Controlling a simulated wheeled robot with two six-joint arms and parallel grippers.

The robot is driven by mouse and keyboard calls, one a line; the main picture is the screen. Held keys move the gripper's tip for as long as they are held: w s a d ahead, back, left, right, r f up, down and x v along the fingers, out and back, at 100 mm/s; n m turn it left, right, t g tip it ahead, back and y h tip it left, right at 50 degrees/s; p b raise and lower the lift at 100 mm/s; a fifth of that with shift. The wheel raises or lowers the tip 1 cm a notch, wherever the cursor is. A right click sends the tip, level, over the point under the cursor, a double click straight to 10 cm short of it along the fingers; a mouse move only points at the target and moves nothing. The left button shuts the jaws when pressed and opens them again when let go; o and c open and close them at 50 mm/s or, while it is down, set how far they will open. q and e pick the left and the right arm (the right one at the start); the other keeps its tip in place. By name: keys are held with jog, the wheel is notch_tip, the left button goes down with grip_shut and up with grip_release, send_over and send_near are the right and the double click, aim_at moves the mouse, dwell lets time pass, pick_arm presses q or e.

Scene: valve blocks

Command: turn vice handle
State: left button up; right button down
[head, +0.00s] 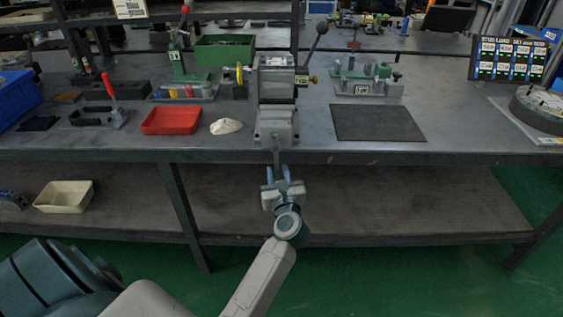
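A grey vice (276,126) stands at the front edge of the workbench, near the middle of the head view. A narrow dark bar, which looks like the vice handle (277,157), hangs at its front below the jaw body. My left gripper (281,174) is just below and in front of the vice, pointing at it. Its two fingers show on either side of the lower end of the bar. I cannot tell whether they touch it. My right gripper is not in view.
A black-knobbed lever (313,45) rises at the vice's upper right. A red tray (171,120) and a white lump (226,126) lie to the left, a dark mat (377,123) to the right. A lower shelf (400,203) runs under the bench (460,125).

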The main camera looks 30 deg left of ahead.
pick_arm(q)
jog(key=shift+w+a, duration=0.35)
jog(key=shift+a, duration=0.05)
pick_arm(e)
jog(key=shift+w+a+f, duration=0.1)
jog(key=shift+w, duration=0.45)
pick_arm(q)
grip_shut()
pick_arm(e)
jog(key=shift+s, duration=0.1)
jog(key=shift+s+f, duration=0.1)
